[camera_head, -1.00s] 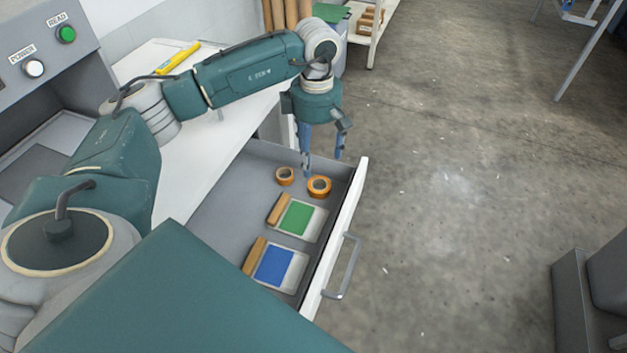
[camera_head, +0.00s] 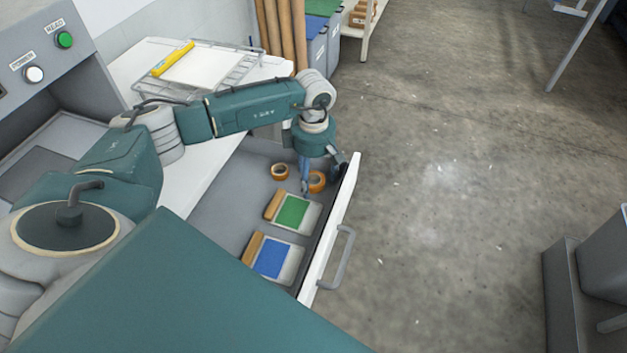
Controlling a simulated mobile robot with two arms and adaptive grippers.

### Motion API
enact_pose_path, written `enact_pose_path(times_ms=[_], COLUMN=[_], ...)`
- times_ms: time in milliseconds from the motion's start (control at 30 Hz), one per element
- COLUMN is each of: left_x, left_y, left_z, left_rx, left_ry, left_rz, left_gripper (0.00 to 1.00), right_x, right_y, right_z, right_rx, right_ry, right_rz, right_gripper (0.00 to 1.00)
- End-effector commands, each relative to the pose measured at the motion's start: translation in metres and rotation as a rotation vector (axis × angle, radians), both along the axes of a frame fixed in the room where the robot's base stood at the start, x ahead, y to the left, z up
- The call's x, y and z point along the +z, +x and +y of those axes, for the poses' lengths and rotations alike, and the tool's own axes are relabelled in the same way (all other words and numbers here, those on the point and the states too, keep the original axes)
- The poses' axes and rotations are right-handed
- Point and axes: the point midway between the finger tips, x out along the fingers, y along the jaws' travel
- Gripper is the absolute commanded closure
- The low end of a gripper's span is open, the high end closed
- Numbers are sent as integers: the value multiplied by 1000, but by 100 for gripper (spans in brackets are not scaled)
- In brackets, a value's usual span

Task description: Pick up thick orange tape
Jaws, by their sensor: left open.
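Two rolls of orange tape lie in the far end of the open drawer (camera_head: 235,212). The thicker orange tape (camera_head: 318,182) is on the right, close to the drawer front, and is partly hidden by my gripper. The thinner orange tape (camera_head: 280,171) lies to its left. My left gripper (camera_head: 308,186) points down into the drawer at the thick tape, with its fingers apart. One finger shows just left of the tape; the other is hidden. I cannot tell whether they touch it. My right gripper is not in view.
Two scrapers with wooden handles, one green (camera_head: 293,211) and one blue (camera_head: 271,257), lie in the drawer nearer me. The white drawer front with its handle (camera_head: 337,256) borders the right side. A white table with a wire rack (camera_head: 205,66) stands behind.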

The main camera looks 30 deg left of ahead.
Motion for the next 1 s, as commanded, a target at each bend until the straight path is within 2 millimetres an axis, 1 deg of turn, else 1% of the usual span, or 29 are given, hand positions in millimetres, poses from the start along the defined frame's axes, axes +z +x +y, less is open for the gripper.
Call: enact_pose_path(times_ms=[33,167,200,267,567,733,867,967,1000], left_x=[0,0,0,0,1,11,29,52,63], left_y=[0,0,0,0,0,1,1,2,2], left_z=[0,0,0,0,0,0,0,0,0], left_rx=[0,0,0,0,0,0,-1,-1,-1], left_ry=[0,-1,-1,-1,-1,-2,-1,-2,0], left_rz=[0,0,0,0,0,-1,-4,-7,-8], left_gripper=[30,56,64,76,76,76,76,76,76], right_x=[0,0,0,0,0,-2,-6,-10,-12], right_y=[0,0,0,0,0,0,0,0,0], right_z=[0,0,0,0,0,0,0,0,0], right_rx=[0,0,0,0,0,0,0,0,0], right_ry=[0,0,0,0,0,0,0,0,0], right_rz=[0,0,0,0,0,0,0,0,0], right_gripper=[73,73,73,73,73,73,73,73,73])
